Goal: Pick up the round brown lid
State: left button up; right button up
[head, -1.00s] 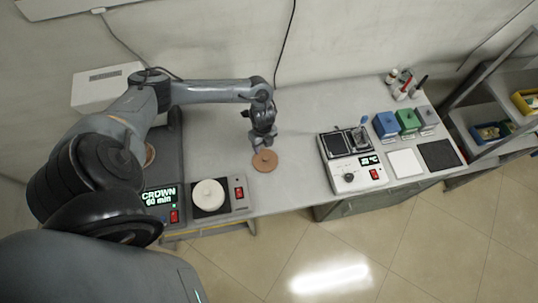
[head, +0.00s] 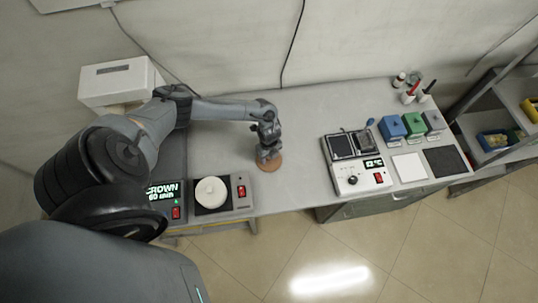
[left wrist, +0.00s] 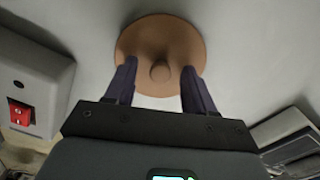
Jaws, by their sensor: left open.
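The round brown lid (head: 271,167) lies flat on the grey table, partly hidden under my left gripper in the head view. In the left wrist view the brown lid (left wrist: 160,30) shows a small round knob (left wrist: 160,71) at its middle. My left gripper (head: 268,158) points down over the lid. In the left wrist view its two dark fingers (left wrist: 160,82) are apart, one on each side of the knob, with a gap to it on both sides. My right gripper is not in view.
Left of the lid stands a small device with a white round lid (head: 211,192) and a red switch. A display box reading "CROWN" (head: 164,192) is beside it. To the right is a white scale unit (head: 360,178), then blue, green and grey boxes (head: 411,126). The table between is clear.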

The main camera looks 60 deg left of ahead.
pick_arm(q)
jog(key=shift+f, duration=0.15)
grip_shut()
dwell(0.4)
